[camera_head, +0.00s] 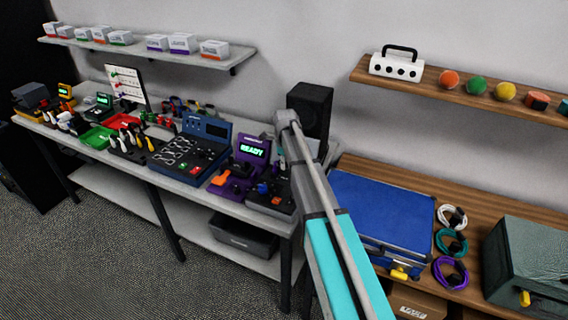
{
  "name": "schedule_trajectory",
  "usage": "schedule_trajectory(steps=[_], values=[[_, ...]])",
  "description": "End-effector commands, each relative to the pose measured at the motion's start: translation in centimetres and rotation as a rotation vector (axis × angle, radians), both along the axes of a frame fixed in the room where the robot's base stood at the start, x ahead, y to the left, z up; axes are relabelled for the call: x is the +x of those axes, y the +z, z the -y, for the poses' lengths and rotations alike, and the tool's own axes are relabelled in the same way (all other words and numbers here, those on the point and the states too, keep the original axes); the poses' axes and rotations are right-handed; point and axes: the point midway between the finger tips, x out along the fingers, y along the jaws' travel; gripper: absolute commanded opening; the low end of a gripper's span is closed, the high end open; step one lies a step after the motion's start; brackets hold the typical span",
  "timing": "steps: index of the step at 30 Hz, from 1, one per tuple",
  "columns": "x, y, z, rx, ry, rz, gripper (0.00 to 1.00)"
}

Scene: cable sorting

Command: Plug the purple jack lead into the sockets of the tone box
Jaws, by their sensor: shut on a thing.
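A coiled purple lead (450,272) with a black end lies on the wooden bench at the right; I cannot tell whether it is the jack lead. A purple unit (253,147) with a green READY screen stands near the right end of the grey table. A dark box with orange and blue parts (268,197) sits in front of it, partly behind my arm.
A blue case (383,210) lies on the wooden bench, beside white (452,217) and teal (451,243) coils. A green-grey case (528,262) stands at far right. A dark blue panel (190,147) and a black speaker (311,108) are on the grey table. Shelves hang above.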

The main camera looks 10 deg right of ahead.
Motion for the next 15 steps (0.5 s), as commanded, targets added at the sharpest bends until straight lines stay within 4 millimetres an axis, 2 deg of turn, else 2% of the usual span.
schedule_trajectory(steps=[9, 10, 15], values=[[0.00, 0.00, -0.02, 0.000, 0.000, 0.000, 0.00], [0.00, 0.00, -0.04, 0.000, 0.000, 0.000, 0.28], [0.00, 0.00, -0.04, 0.000, 0.000, 0.000, 0.59]])
